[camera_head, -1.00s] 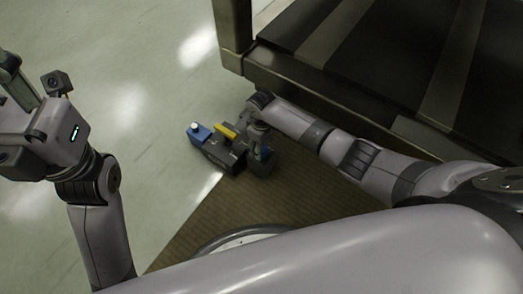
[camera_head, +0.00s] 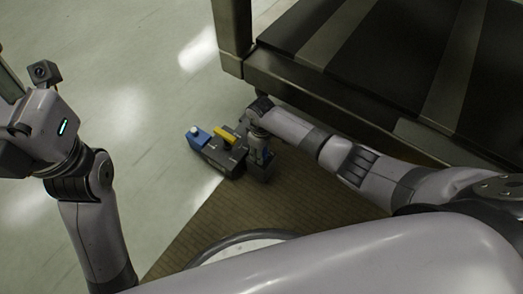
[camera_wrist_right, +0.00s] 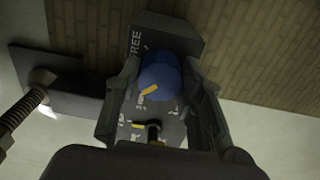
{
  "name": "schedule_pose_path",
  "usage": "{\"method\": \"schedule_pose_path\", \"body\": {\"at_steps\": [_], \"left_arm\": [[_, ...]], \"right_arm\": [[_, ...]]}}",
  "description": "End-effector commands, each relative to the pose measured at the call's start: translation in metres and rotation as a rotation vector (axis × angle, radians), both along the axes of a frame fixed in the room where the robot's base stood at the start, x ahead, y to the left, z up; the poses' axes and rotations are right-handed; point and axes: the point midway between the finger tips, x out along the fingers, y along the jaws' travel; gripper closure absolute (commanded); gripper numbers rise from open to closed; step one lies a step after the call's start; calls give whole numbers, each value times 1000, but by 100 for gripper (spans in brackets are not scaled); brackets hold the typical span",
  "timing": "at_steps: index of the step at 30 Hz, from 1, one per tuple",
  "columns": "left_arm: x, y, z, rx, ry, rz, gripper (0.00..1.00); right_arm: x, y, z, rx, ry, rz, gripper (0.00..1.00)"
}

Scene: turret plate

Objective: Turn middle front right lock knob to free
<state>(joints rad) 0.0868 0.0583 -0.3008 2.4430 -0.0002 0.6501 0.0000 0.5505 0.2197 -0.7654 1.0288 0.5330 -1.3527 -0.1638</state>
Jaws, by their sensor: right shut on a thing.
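In the right wrist view, a round blue knob (camera_wrist_right: 160,76) with a yellow mark sits on a dark grey lock housing (camera_wrist_right: 165,32). The word FREE is printed on the housing to the knob's upper left. The yellow mark lies on the knob's near side. My right gripper (camera_wrist_right: 161,88) has one finger on each side of the knob and is shut on it.
The lock assembly also has a yellow bar (camera_head: 222,134) and a blue block (camera_head: 197,138) with a white button. A dark platform frame (camera_head: 330,95) stands behind my right arm. A brown slatted floor (camera_head: 250,215) lies in front. Pale floor (camera_head: 130,60) is clear at left.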

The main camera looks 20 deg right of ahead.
Motion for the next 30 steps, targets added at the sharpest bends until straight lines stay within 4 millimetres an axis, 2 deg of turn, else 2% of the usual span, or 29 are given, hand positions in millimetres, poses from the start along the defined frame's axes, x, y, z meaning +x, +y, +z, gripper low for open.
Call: {"method": "schedule_pose_path", "body": {"at_steps": [9,19,22,30], "left_arm": [[0,0,0,0,0,0,60],[0,1,5,-4,7,-1,60],[6,1,-8,-1,57,0,60],[6,4,-18,-9,137,-5,60]], "right_arm": [[0,0,0,0,0,0,92],[-1,1,3,2,1,-59,92],[-1,1,4,2,3,-114,92],[-2,2,5,2,4,-337,92]]}}
